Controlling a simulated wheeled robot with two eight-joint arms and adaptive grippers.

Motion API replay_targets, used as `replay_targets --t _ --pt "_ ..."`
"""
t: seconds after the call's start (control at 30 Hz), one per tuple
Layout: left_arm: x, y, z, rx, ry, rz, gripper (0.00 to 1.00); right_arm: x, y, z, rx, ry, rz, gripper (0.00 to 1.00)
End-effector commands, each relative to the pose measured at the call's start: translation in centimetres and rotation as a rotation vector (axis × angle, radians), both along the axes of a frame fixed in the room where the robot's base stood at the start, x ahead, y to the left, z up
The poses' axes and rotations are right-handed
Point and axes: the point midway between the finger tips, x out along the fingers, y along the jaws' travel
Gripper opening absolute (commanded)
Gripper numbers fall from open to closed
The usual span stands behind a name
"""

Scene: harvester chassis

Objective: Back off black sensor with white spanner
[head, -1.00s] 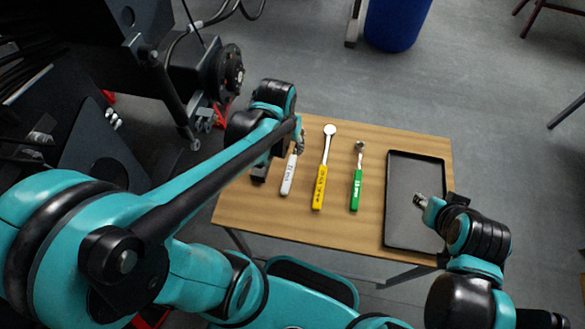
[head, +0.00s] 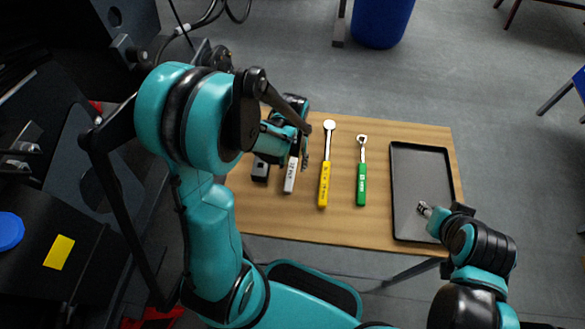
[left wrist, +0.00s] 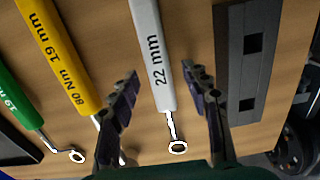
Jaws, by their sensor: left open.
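The white spanner has a white handle (head: 290,178) marked 22 mm and a ring end; it lies on the wooden table (head: 290,228) at the left of the tool row. It also shows in the left wrist view (left wrist: 152,52), ring end at the bottom. My left gripper (head: 304,155) is open over the spanner. In the left wrist view its fingers (left wrist: 160,72) are on either side of the handle, apart from it as pictured. My right gripper (head: 424,209) is over the tray; its jaw opening is too small to judge. I cannot make out the black sensor for certain.
A black block (head: 260,169) with square recesses lies just left of the spanner. A yellow wrench (head: 323,185) and a green spanner (head: 361,185) lie to its right, then a black tray (head: 405,225). Dark machinery (head: 60,200) fills the left. A blue bin (head: 382,22) stands behind.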

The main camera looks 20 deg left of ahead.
Motion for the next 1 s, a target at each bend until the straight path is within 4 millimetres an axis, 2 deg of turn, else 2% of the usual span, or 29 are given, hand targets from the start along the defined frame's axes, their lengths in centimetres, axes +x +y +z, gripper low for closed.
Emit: replay_targets --t 0.07,0.27,0.43,0.47,0.8,1.0 --pt "0.0 0.0 -0.9 0.000 0.000 0.000 0.47 0.0 0.0 -0.5 0.000 0.000 0.000 0.40" --pt "0.0 0.0 -0.7 0.000 0.000 0.000 0.47 0.0 0.0 -0.3 0.000 0.000 0.000 0.40" --pt "0.0 0.0 -0.7 0.000 0.000 0.000 0.03 0.0 0.0 -0.3 0.000 0.000 0.000 0.40" --pt "0.0 0.0 -0.7 0.000 0.000 0.000 0.00 0.0 0.0 -0.3 0.000 0.000 0.000 0.40" --pt "0.0 0.0 -0.6 0.000 -0.001 0.000 0.00 0.0 0.0 -0.2 0.000 0.000 0.000 0.40" --pt "0.0 0.0 1.1 0.000 -0.001 0.000 0.00 0.0 0.0 0.7 0.000 0.000 0.000 0.40"
